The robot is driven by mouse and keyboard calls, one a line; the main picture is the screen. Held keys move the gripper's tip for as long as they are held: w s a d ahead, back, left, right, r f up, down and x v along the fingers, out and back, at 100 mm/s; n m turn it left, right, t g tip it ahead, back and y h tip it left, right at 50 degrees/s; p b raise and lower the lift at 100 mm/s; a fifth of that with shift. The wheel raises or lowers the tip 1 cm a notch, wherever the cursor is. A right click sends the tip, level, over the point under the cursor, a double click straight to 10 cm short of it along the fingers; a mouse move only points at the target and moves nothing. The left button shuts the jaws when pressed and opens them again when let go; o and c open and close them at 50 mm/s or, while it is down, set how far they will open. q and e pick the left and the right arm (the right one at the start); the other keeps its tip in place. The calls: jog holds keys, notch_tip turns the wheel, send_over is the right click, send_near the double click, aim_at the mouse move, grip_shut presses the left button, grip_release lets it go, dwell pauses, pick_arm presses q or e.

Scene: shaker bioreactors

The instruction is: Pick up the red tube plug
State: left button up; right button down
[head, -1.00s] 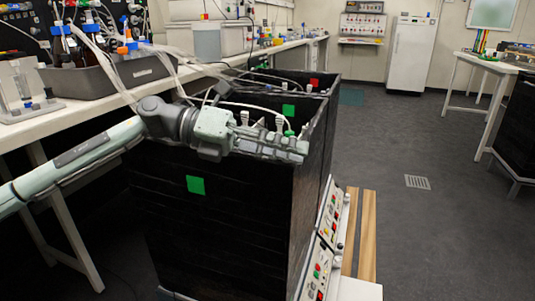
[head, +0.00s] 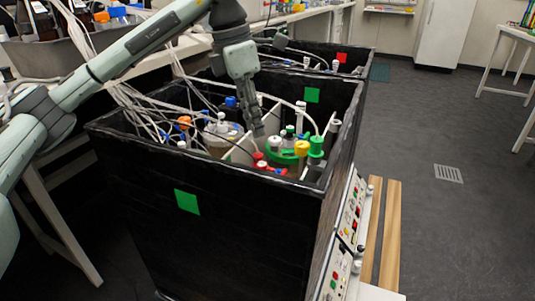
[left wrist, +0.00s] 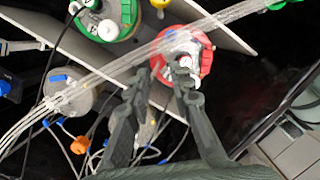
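A red lid (left wrist: 207,62) with white ports shows in the left wrist view, partly hidden by clear tubes and one finger. Small red parts (head: 261,164) show in the head view near the front right corner inside the black box. I cannot tell which part is the red tube plug. My left gripper (head: 258,133) points down into the box just above the red parts. In the left wrist view its two fingers (left wrist: 160,76) stand apart with nothing seen held between them. One fingertip overlaps the red lid; contact cannot be told. My right gripper is not in view.
Tubes and cables cross the box (head: 220,220). White dividers (left wrist: 220,28) and the box walls surround the gripper. A second black box (head: 345,62) stands behind.

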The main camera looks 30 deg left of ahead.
aim_at(257, 155)
pick_arm(q)
jog(key=shift+y, duration=0.4)
jog(key=f, duration=0.6)
jog(key=shift+w+f, duration=0.2)
jog(key=shift+f, duration=0.15)
jog(key=shift+w+d+f, duration=0.1)
jog(key=shift+d+f, duration=0.05)
jog(key=shift+f, duration=0.25)
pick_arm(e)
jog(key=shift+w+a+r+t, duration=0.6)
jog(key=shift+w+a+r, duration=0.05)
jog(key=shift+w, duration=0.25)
pick_arm(q)
jog(key=c, duration=0.4)
